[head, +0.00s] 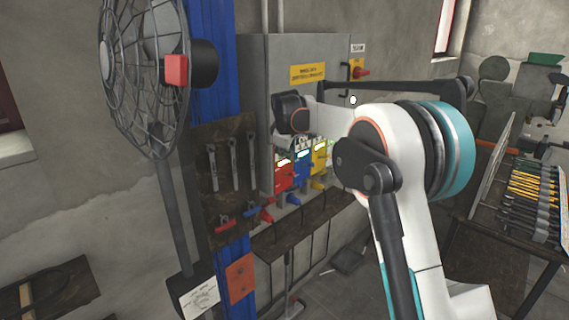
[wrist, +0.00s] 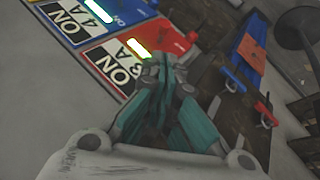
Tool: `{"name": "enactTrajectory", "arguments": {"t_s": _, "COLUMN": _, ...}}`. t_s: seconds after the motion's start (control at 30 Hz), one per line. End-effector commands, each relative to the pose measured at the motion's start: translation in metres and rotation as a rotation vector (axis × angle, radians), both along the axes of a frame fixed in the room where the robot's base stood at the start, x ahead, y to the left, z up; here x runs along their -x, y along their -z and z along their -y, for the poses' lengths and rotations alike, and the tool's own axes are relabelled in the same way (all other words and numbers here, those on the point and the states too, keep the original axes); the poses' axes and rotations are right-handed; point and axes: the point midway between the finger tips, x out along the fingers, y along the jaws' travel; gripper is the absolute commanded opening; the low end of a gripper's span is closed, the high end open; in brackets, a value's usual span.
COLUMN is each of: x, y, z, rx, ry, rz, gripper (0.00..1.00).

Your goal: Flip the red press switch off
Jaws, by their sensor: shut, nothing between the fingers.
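The red press switch (head: 284,178) is at the left end of a row of coloured switches on the grey cabinet. In the wrist view the red switch unit (wrist: 165,40) lies just beyond my fingertips, with a lit green-yellow strip and a white ON label. My gripper (wrist: 163,75) is shut and empty, its fingertips over or close against the lower edge of the red unit. I cannot tell whether they touch. The fingers hide part of the red unit, and its lever is not clear. In the head view my wrist covers the area above the switches.
A blue switch (head: 301,170) and a yellow switch (head: 320,157) sit right beside the red one. The grey cabinet (head: 255,75) carries a red rotary handle at upper right. A tool board (head: 228,150), a blue post (head: 212,60) and a caged fan stand to the left.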

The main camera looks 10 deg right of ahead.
Motion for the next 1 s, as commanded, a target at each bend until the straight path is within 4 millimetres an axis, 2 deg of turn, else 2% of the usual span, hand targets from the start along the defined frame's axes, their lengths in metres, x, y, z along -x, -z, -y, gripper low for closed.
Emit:
{"name": "enactTrajectory", "arguments": {"t_s": 0.37, "x": -0.003, "y": 0.005, "z": 0.000, "rx": -0.001, "ry": 0.001, "rz": 0.000, "gripper": 0.00}}
{"name": "enactTrajectory", "arguments": {"t_s": 0.8, "x": -0.041, "y": 0.063, "z": 0.006, "rx": 0.000, "ry": 0.000, "rz": 0.000, "gripper": 0.00}}
{"name": "enactTrajectory", "arguments": {"t_s": 1.0, "x": -0.052, "y": 0.079, "z": 0.008, "rx": -0.001, "ry": 0.001, "rz": 0.000, "gripper": 0.00}}
